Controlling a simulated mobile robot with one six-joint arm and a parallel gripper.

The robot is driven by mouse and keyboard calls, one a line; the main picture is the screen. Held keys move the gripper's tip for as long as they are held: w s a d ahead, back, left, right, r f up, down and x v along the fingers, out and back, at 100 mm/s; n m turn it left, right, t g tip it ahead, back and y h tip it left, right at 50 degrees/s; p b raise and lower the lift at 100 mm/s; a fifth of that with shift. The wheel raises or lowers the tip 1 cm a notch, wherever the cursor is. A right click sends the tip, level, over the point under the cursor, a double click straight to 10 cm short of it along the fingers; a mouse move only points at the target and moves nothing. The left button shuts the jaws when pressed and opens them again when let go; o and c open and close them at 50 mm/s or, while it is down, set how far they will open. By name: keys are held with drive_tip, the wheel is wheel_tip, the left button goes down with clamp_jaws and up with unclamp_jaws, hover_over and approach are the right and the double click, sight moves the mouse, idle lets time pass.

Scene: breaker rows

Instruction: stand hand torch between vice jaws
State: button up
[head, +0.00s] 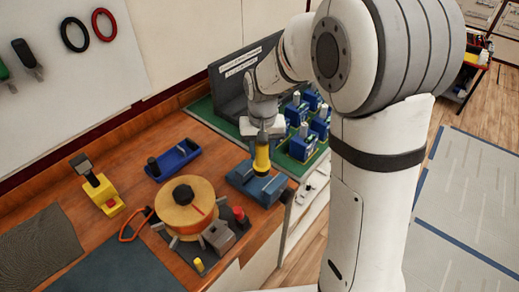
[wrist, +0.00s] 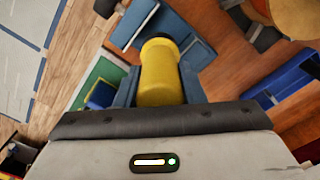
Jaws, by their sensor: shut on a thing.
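The yellow hand torch (head: 262,157) hangs roughly upright below my gripper (head: 262,137), which is shut on it. In the wrist view the torch (wrist: 160,78) shows between the fingers of my gripper (wrist: 158,92), its dark end pointing away from the camera. The blue vice (head: 244,180) stands on the bench directly under the torch. In the wrist view the vice (wrist: 195,50) shows beyond the torch's far end, with blue parts on both sides of it. I cannot tell whether the torch's lower end is above the jaws or between them.
A wooden drum (head: 184,207), a blue tool (head: 173,160) and a yellow tool (head: 102,192) sit left of the vice on the bench. Several blue breakers (head: 302,143) stand on a green mat behind it, near a dark panel (head: 229,92). The bench edge is close at right.

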sight(262, 165)
drive_tip(key=shift+f+b, duration=2.5)
drive_tip(key=shift+f, duration=0.85)
idle(0.3)
drive_tip(key=o, duration=1.2)
drive_tip(key=shift+r, duration=0.15)
wheel_tip(262, 165, up, 7)
drive_tip(key=shift+b, duration=0.3)
drive_tip(key=shift+s+d+r, duration=0.1)
drive_tip(key=shift+r, duration=0.3)
drive_tip(key=s+d+r+t, duration=0.1)
drive_tip(key=s+d, duration=0.3)
drive_tip(key=s, duration=0.5)
drive_tip(key=s+d+r+t, duration=0.1)
drive_tip(key=s+d+t, duration=0.1)
drive_tip(key=s+d, duration=0.3)
drive_tip(key=s, duration=0.4)
drive_tip(key=shift+s+d+r, duration=0.2)
drive_tip(key=shift+s, duration=0.2)
